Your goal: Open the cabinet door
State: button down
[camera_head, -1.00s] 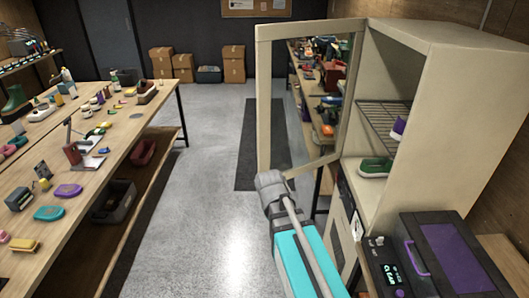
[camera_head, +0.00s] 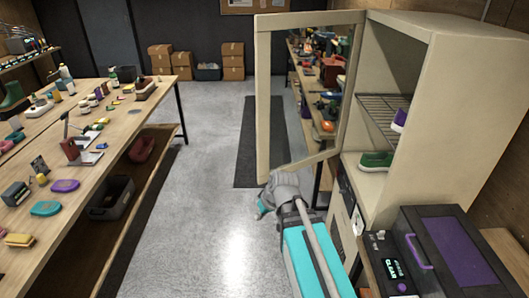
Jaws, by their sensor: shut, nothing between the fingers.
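The cream cabinet (camera_head: 455,75) stands at the right. Its door (camera_head: 263,95), a cream frame with a see-through pane, stands wide open to the left of the cabinet. Shelves inside show through the opening. A green shoe (camera_head: 376,159) sits on the lower shelf and a purple-and-white shoe (camera_head: 400,118) on the wire rack (camera_head: 376,112). My gripper (camera_head: 264,203) is below the lower left corner of the door, shut, with nothing seen in it. Its fingertips are small and partly hidden by my wrist, and I cannot tell whether it touches the door.
A dark box with a purple panel (camera_head: 455,245) and a lit display stands at the front right. A long workbench (camera_head: 120,150) with many small items runs along the left. The grey floor (camera_head: 210,170) between is clear. Cardboard boxes (camera_head: 233,67) stand at the back.

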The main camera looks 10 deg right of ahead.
jog(key=w+n+t+y+b, duration=0.2)
jog(key=w+t+y+b, duration=0.15)
jog(key=w, duration=0.35)
jog(key=m+t+h+b, duration=0.2)
jog(key=t+b, duration=0.8)
jog(key=t, duration=0.1)
send_near(262, 145)
jog(key=v, duration=0.6)
jog(key=shift+w, duration=0.15)
jog(key=x, duration=1.4)
jog(key=shift+a, duration=0.1)
